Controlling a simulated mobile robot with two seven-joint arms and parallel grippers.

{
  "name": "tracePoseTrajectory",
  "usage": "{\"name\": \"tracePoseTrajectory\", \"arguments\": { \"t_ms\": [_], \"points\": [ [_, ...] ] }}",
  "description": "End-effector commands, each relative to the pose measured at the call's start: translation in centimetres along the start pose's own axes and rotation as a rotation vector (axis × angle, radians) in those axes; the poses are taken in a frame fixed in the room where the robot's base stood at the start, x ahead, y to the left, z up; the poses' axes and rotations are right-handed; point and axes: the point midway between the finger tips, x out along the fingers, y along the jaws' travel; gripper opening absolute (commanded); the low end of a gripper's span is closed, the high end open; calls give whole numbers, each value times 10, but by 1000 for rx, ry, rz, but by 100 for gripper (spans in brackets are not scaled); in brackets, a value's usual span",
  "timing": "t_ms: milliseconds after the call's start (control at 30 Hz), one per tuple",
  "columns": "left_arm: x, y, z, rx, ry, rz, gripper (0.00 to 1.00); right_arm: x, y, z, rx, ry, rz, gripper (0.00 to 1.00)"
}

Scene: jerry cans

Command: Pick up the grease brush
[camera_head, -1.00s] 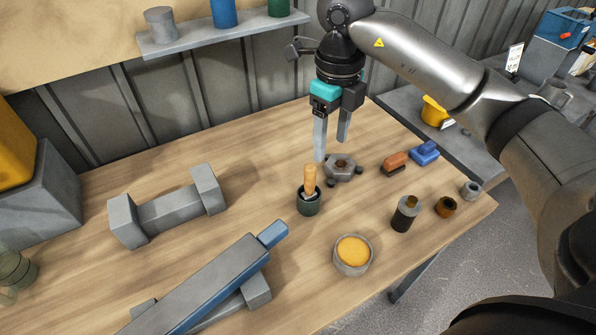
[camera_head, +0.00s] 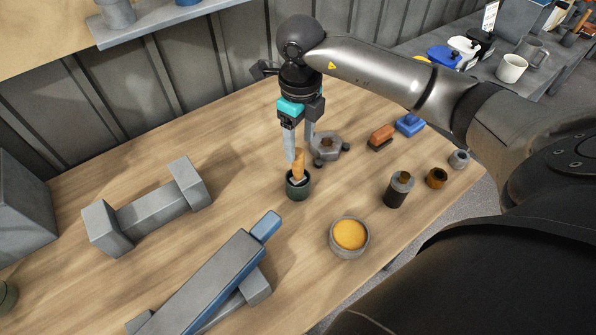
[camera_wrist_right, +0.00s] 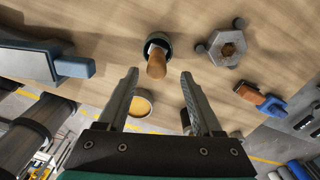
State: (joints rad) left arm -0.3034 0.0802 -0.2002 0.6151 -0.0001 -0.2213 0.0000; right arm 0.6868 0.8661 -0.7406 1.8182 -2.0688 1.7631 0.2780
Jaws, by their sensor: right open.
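The grease brush (camera_head: 299,165) stands in a small dark green cup (camera_head: 298,188) on the wooden table, its wooden handle pointing up. In the right wrist view the brush handle (camera_wrist_right: 156,65) points toward the camera, with the dark cup (camera_wrist_right: 158,40) around its base. My right gripper (camera_head: 300,154) points down just above and behind the cup, its fingers close to the handle. In the right wrist view my right gripper (camera_wrist_right: 160,75) is open, with the handle showing between and beyond its fingertips. My left gripper is not in view.
A grey hex-shaped part (camera_head: 326,147) sits close beside the cup. A bowl of yellow grease (camera_head: 349,235), a dark bottle (camera_head: 398,190), an orange-brown brush (camera_head: 381,136) and a blue item (camera_head: 410,124) stand to the right. Grey stands (camera_head: 148,209) and a blue-grey bar (camera_head: 215,279) lie left.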

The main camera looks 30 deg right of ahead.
Motion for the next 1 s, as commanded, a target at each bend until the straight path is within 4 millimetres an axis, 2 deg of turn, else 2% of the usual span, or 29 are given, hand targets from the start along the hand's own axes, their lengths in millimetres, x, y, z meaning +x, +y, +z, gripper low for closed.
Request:
{"name": "tracePoseTrajectory", "arguments": {
  "t_ms": [167,300,400,667,1000],
  "points": [
    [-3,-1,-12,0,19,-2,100,20,4,-1,0,5,3,67],
    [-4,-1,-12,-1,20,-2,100,41,6,0,2,3,3,67],
    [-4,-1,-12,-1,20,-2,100,50,5,0,1,1,1,67],
    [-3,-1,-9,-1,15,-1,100,52,5,1,0,0,0,67],
    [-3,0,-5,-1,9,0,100,52,5,1,0,0,0,30]
  ]
}}
